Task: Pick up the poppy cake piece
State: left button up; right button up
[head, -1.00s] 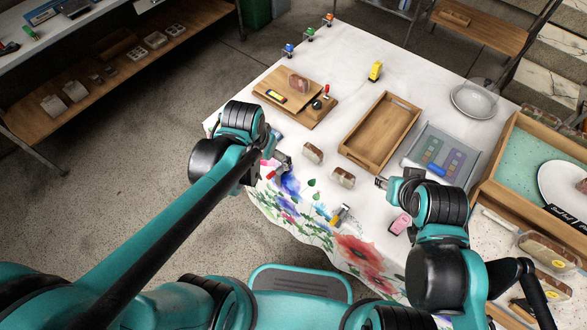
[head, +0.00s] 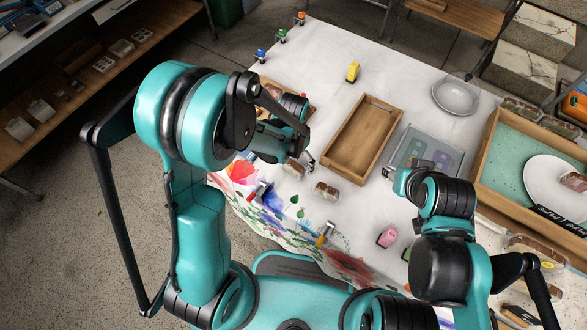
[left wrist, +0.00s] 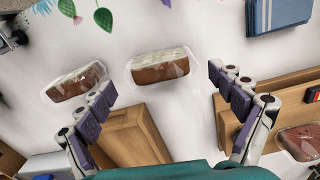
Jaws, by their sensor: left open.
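Two wrapped cake pieces with pale tops and brown bases lie apart on the white-covered table; I cannot tell by label which is poppy. One piece (head: 294,169) is partly hidden by my left gripper (head: 303,159); in the left wrist view this piece (left wrist: 160,67) lies ahead of and between the open fingers (left wrist: 163,85), not held. The other piece (head: 326,190) is nearer the front; in the left wrist view it (left wrist: 75,82) is beside the left finger. My right gripper (head: 388,172) is by the clear bin, its fingers too small to read.
A wooden board (left wrist: 283,88) bears another wrapped piece (left wrist: 300,142). A clear bin (head: 398,152), a pink item (head: 387,237), a yellow item (head: 353,72) and a grey plate (head: 455,95) stand around.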

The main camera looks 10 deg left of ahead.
pick_arm(q)
notch_tip(320, 180, down, 3)
jog(key=shift+w+r+b, duration=0.1)
jog(key=shift+b, duration=0.25)
jog(key=shift+r, duration=0.1)
jog(key=shift+c, duration=0.9)
jog(key=c, duration=0.6)
jog(key=shift+c, duration=0.2)
pick_arm(e)
jog(key=shift+f, duration=0.6)
pick_arm(q)
jog(key=shift+r, duration=0.15)
